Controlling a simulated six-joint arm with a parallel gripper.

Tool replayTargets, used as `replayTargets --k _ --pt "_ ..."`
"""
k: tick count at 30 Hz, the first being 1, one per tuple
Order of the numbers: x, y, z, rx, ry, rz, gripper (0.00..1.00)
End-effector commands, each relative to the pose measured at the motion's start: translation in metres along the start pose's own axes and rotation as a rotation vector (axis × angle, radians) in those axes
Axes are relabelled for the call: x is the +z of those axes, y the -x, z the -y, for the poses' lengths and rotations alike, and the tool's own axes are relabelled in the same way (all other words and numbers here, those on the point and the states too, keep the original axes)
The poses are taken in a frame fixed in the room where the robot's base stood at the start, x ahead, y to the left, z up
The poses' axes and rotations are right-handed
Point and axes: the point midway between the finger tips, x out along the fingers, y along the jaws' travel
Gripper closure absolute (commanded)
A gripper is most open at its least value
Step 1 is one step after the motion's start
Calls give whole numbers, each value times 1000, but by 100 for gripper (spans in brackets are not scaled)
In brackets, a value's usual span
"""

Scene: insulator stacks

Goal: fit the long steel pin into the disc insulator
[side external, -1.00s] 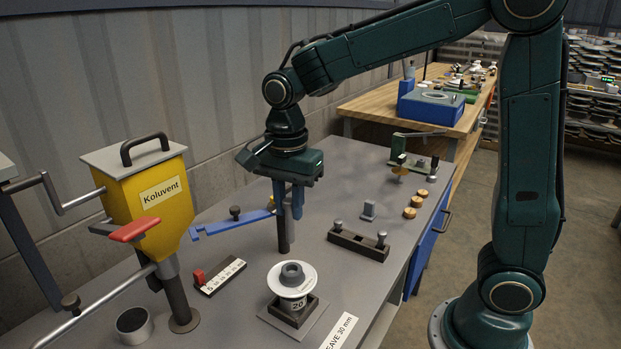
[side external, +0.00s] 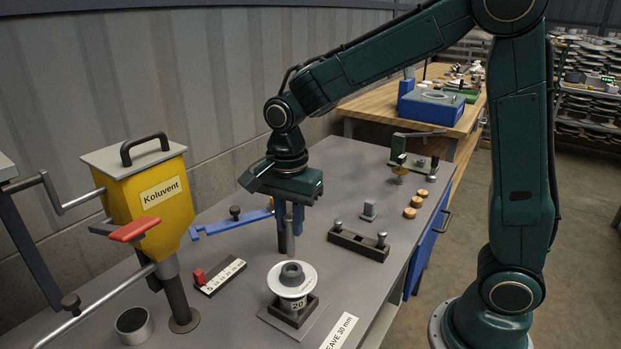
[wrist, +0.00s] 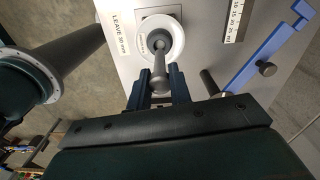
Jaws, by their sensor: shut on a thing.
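The disc insulator (side external: 292,278) is a white disc with a grey cap on top, marked 20, sitting upright in a dark square holder (side external: 292,314). My gripper (side external: 290,222) is shut on the long steel pin (side external: 290,240), which hangs about upright from the blue fingers. The pin's lower end is above and slightly behind the insulator in the side view, apart from it. In the wrist view, the pin (wrist: 159,68) runs between the fingers toward the disc insulator (wrist: 176,40), and its far end overlaps the cap's opening. The exact gap cannot be told there.
A yellow Koluvent dispenser (side external: 160,205) and a metal cup (side external: 133,325) are at left. A dark block with two short pins (side external: 357,243) and several brass pieces (side external: 410,212) are at right.

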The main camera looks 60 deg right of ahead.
Motion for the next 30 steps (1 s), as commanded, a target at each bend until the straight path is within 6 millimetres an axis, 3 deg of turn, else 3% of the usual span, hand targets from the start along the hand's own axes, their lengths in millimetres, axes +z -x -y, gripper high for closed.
replayTargets --k 12,30 --pt "0 -20 0 1 0 0 100" --pt "0 -22 0 0 0 0 100"
